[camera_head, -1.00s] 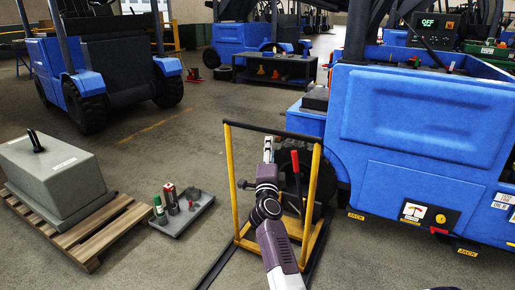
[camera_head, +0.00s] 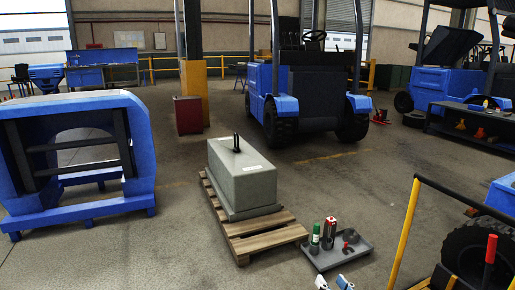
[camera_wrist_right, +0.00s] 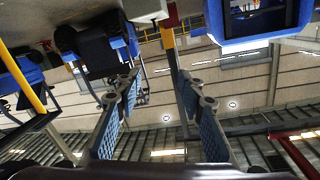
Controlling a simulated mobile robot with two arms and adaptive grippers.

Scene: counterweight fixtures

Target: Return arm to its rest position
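My right gripper (camera_head: 334,283) shows only as two pale fingertips at the bottom edge of the head view, with a gap between them. It is over the floor in front of the grey tray. In the right wrist view, the same gripper (camera_wrist_right: 158,85) has its two blue-padded fingers well apart, with nothing between them. That view is rolled over, with the roof at the bottom. The rest of the right arm is out of the head view. My left gripper is in neither view.
A grey counterweight block (camera_head: 243,181) sits on a wooden pallet (camera_head: 262,238). A grey tray (camera_head: 347,258) holds a green-and-white can, a red can and small parts. A yellow frame (camera_head: 404,232) stands right. A blue frame (camera_head: 140,150) stands left. A forklift (camera_head: 308,95) is behind.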

